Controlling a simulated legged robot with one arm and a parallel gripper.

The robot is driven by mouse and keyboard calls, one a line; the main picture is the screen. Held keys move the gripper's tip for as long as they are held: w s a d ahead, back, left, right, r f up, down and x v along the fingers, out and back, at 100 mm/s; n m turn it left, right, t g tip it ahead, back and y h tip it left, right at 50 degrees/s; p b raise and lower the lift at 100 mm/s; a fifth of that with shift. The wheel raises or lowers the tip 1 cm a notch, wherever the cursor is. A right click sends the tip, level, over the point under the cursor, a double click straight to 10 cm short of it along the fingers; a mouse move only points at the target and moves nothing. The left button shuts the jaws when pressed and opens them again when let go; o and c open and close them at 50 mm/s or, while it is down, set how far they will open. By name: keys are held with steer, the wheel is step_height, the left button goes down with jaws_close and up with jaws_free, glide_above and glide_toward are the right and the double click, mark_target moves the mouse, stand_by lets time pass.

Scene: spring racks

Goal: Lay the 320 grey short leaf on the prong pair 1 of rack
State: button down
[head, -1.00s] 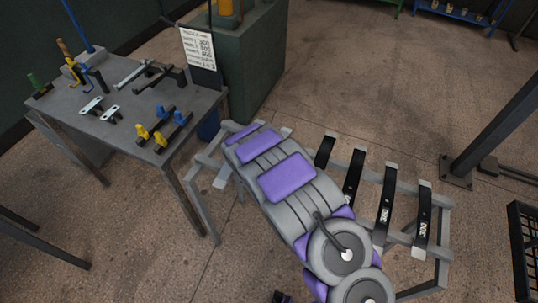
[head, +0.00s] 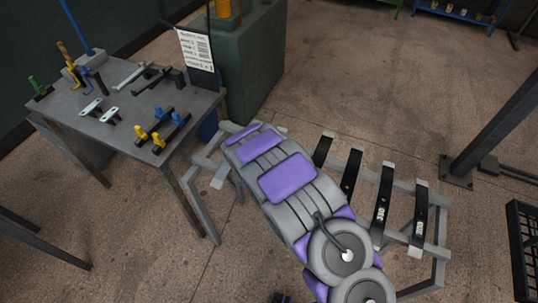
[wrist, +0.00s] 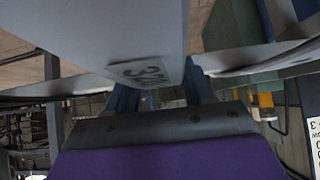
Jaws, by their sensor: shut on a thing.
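A grey leaf (wrist: 100,30) with a label starting "32" fills the top of the wrist view, very close to the camera. My gripper (wrist: 161,90) is shut on it, with dark blue fingers partly hidden behind the leaf. In the head view my arm hides the gripper and most of the leaf; a pale grey end (head: 219,177) shows left of the arm, possibly part of the leaf. The grey rack (head: 432,262) lies under and right of my arm. Its prong pair numbers are not readable, and its left part is largely covered.
Several black leaves with pale ends, including one numbered leaf (head: 381,205), lie across the rack's right part. A grey table (head: 70,125) with tools and blue and yellow clamps stands left. A green cabinet (head: 255,70) with a paper sheet (head: 196,48) stands behind.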

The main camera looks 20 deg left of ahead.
steer(key=shift+s+d+f, duration=0.15)
steer(key=shift+d+f, duration=0.05)
steer(key=shift+r+p, duration=0.45)
steer(key=shift+r, duration=0.1)
step_height(320, 180, up, 3)
steer(key=shift+p, duration=0.75)
steer(key=shift+d+f, duration=0.2)
steer(key=shift+d, duration=0.2)
steer(key=s+d+r+b, duration=0.1)
steer(key=s+d+b, duration=0.1)
steer(key=s+d, duration=0.5)
steer(key=d, duration=0.6)
steer(key=shift+s+r, duration=0.25)
steer(key=shift+s, duration=0.1)
